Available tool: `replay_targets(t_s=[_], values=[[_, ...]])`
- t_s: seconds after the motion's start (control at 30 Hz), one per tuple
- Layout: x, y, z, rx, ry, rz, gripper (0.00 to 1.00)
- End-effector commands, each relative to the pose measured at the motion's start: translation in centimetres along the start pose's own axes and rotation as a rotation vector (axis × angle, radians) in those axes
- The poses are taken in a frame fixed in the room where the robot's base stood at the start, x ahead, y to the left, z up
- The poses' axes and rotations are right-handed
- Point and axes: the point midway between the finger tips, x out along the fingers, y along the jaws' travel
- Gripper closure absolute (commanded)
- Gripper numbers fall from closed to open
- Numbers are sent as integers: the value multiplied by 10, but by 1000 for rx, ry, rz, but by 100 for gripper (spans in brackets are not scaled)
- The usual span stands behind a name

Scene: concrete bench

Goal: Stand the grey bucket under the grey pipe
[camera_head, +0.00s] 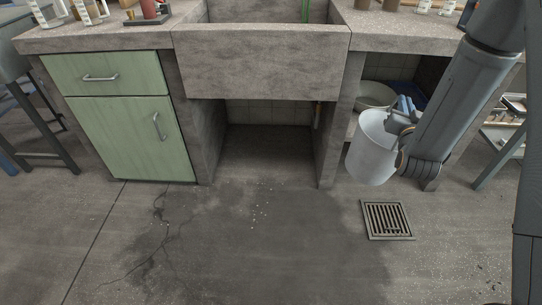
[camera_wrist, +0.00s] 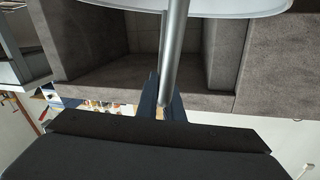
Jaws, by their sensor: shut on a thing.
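The light grey bucket (camera_head: 371,152) hangs at the right in the head view, in front of the bench's right opening and slightly tilted. My gripper (camera_head: 404,113) is at its upper right side. In the wrist view my gripper (camera_wrist: 163,103) is shut on a grey bar, which looks like the bucket's handle (camera_wrist: 174,45). The bucket's pale rim (camera_wrist: 235,8) shows at the top there.
The open bay (camera_head: 265,150) under the sink has clear floor. A green cabinet (camera_head: 130,137) stands left of it, a bench pier (camera_head: 335,135) right. A floor drain grate (camera_head: 387,220) lies in front. A pale basin (camera_head: 376,95) is on the shelf behind the bucket.

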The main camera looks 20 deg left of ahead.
Motion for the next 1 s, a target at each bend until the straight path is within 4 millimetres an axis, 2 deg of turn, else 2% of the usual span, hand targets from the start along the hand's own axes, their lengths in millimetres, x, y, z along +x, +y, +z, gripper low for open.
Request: replay_targets(t_s=[0.1, 1.0], values=[[8, 4, 22, 1, 6, -1, 100], [46, 31, 157, 1, 6, -1, 100]])
